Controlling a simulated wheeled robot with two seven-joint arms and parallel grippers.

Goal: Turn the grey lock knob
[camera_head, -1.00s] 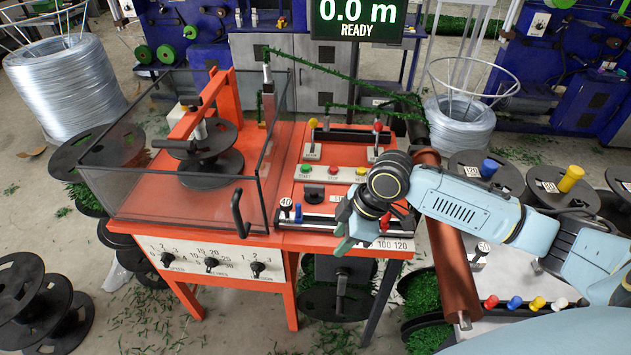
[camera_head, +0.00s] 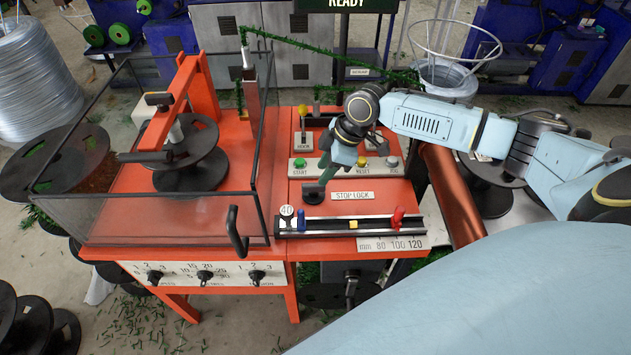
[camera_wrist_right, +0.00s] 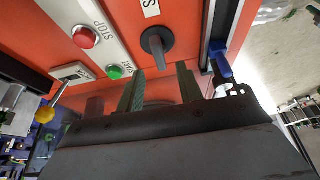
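Whether a fingertip touches the knob I cannot tell. My left gripper is not in view.
Behind the knob is a button strip with a green START button (camera_head: 300,163) and a yellow one (camera_head: 362,161). In front is a slider rail (camera_head: 330,225) with blue and red markers. A clear-walled spool box (camera_head: 90,215) stands left. A yellow-topped lever (camera_head: 303,112) rises behind.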

